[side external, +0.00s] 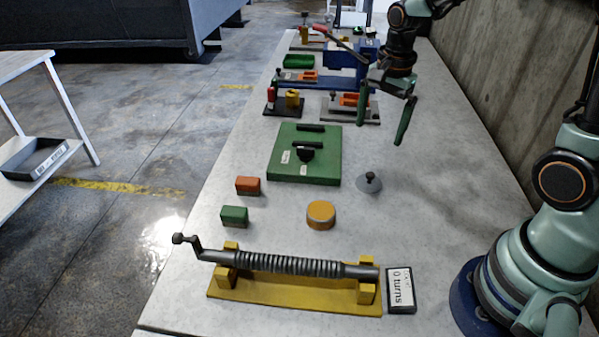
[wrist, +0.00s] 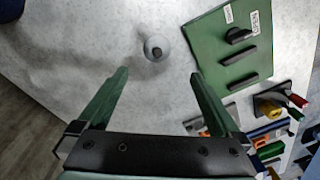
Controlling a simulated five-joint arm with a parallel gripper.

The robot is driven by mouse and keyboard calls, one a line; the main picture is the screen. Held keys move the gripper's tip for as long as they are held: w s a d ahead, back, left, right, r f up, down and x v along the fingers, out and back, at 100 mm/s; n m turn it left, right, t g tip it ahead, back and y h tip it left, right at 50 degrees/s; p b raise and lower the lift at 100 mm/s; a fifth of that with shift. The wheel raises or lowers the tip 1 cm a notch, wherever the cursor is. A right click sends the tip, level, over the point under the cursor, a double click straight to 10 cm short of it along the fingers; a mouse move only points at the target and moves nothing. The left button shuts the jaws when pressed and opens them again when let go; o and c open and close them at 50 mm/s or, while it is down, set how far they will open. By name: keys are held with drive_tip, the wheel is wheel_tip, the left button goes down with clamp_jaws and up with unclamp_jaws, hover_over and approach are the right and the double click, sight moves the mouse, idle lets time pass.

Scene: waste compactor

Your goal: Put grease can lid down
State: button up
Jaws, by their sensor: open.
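A small grey lid (side external: 369,183) with a dark knob on top lies flat on the table, knob up, right of the green board. The lid also shows in the wrist view (wrist: 157,48), beyond the fingertips and centred between them. A round orange-yellow can (side external: 321,215) stands on the table to the lid's lower left, apart from it. My gripper (side external: 380,132) is open and empty, raised above the table on the far side of the lid. Its two green fingers also show in the wrist view (wrist: 160,74), spread wide. The can is not seen in the wrist view.
A green board (side external: 285,165) with black handles lies left of the lid. A yellow stand (side external: 290,292) with a ribbed grey shaft and a crank is in front, beside a "0 turns" display (side external: 401,289). Red (side external: 248,185) and green (side external: 234,215) blocks lie left. The table around the lid is clear.

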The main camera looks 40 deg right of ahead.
drive_tip(key=s+a+r+n+t, duration=0.4)
drive_tip(key=s+r+n, duration=0.3)
drive_tip(key=n, duration=0.8)
wheel_tip(320, 180, up, 3)
drive_tip(key=shift+s+a+f+n+t, duration=0.1)
drive_tip(key=shift+s+a+n+t, duration=0.2)
drive_tip(key=shift+n+t, duration=0.1)
